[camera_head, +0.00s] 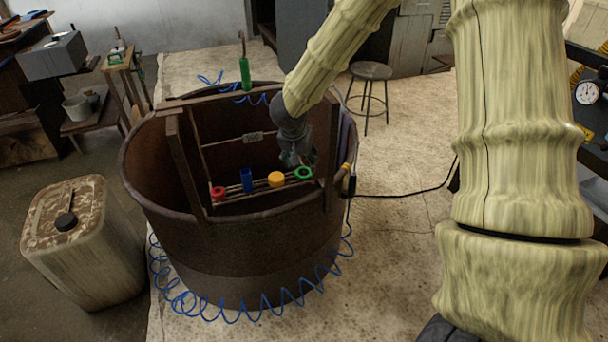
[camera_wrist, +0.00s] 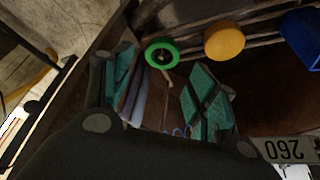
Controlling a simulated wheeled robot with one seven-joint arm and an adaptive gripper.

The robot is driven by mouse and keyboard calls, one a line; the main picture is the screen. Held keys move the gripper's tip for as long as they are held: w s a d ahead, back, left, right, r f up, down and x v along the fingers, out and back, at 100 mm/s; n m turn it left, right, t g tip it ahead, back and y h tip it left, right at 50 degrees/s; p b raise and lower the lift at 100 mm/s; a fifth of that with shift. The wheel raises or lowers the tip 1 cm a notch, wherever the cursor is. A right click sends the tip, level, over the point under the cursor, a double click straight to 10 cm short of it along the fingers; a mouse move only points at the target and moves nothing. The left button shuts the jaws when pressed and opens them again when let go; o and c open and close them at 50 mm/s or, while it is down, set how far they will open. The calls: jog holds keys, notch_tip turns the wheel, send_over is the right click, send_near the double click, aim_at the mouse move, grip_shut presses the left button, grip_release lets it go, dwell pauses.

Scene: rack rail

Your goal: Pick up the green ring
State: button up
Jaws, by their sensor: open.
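The green ring (camera_head: 304,173) rests on the rack rails at the right end of a row, inside a large rusty tub (camera_head: 230,240). In the wrist view the green ring (camera_wrist: 161,54) lies just beyond the fingertips, nearer the left finger, and its hole is visible. My gripper (camera_head: 298,160) hangs over the tub, just above and slightly left of the ring. In the wrist view my gripper (camera_wrist: 160,90) is open, with teal finger pads apart and nothing between them.
On the same rails are a yellow disc (camera_head: 276,180), a blue piece (camera_head: 246,180) and a red ring (camera_head: 218,193). The rack frame's post (camera_head: 186,165) and the tub's rim stand close by. A label plate (camera_wrist: 290,149) is near my right finger in the wrist view.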

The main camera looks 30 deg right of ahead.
aim_at(303, 173)
jog(key=shift+p+x, duration=0.3)
jog(key=shift+x, duration=3)
jog(key=shift+a, duration=0.15)
jog(key=shift+c, duration=0.4)
jog(key=c, duration=0.7)
